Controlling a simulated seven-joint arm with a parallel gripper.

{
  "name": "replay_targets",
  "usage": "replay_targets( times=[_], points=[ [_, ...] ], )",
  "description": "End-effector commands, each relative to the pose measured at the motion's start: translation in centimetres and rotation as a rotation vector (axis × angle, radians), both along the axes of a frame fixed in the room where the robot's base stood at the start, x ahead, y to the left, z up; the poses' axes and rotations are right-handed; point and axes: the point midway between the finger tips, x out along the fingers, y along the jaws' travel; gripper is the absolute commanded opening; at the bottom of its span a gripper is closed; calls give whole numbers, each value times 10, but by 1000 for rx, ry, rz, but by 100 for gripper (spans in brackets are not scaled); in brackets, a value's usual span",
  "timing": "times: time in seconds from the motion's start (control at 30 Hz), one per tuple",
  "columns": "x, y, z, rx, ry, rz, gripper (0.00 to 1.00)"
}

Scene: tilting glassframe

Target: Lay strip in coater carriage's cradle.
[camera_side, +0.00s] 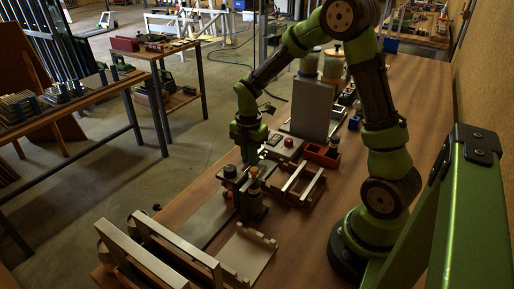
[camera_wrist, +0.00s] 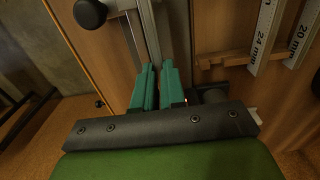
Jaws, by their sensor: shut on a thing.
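My gripper (camera_side: 250,160) points down over the coater's dark upright assembly (camera_side: 252,205), beside its yellow-topped post. In the wrist view its two teal fingers (camera_wrist: 157,88) are close together, shut on what looks like the thin strip. The strip is mostly hidden between the fingers, and I cannot tell it apart from the grey bar (camera_wrist: 150,38) running away beyond them. The coater assembly has an orange-red knob (camera_side: 229,196) on its left. Its carriage and cradle cannot be told apart clearly; I cannot tell whether the strip touches the cradle.
A wooden rack (camera_side: 299,201) holds pale strips to the right; the wrist view shows strips marked 24 mm (camera_wrist: 264,38) and 20 mm (camera_wrist: 303,36). A long barred frame (camera_side: 160,264) and a cream tray (camera_side: 246,256) are in front. A red bin (camera_side: 321,155) stands behind.

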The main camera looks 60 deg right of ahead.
Motion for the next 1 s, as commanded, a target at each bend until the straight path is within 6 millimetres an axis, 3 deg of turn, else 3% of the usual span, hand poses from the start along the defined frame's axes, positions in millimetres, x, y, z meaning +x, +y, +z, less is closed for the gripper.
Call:
replay_targets(
  times=[0.73,0.77,0.9,1.0],
  points=[
    [-1,0,-19,1,1,-1,0],
    [0,0,-19,0,1,-1,15],
    [0,0,-18,0,0,0,36],
    [0,0,-18,0,0,0,40]
  ],
)
